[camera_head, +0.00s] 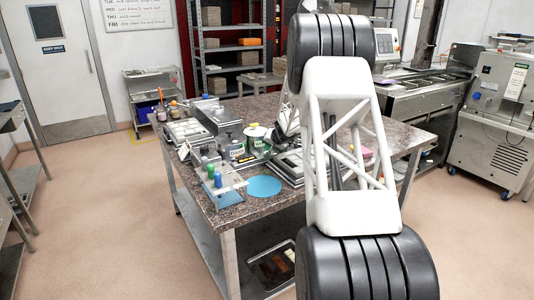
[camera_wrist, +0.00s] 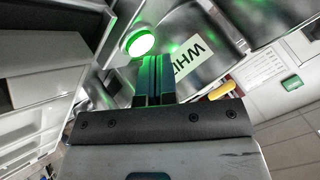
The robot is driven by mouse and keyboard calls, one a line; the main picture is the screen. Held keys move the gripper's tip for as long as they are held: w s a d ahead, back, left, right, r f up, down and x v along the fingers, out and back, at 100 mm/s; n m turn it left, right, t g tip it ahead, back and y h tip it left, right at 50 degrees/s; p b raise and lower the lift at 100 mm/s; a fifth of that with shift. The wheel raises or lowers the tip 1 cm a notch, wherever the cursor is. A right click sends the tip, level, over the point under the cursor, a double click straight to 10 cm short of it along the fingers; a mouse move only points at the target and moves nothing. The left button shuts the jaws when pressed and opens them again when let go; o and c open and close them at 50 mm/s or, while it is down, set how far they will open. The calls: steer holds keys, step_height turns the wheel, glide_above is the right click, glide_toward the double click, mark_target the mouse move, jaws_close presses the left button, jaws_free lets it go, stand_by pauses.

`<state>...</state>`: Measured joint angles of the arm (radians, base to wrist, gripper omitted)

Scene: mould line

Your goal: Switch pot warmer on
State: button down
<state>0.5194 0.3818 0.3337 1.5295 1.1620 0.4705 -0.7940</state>
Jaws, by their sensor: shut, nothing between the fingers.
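In the wrist view a round button (camera_wrist: 140,43) glows bright green on the metal front of a warmer (camera_wrist: 205,50) that carries a white label (camera_wrist: 192,57) starting "WHI". My gripper (camera_wrist: 154,62) is shut and empty, its fingertips right at the lower right of the button; I cannot tell if they touch it. Green light falls on the fingers and the metal.
A yellow handle (camera_wrist: 221,90) lies right of my fingers in the wrist view.

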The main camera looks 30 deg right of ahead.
steer(key=shift+r, duration=0.1)
steer(key=shift+r, duration=2.95)
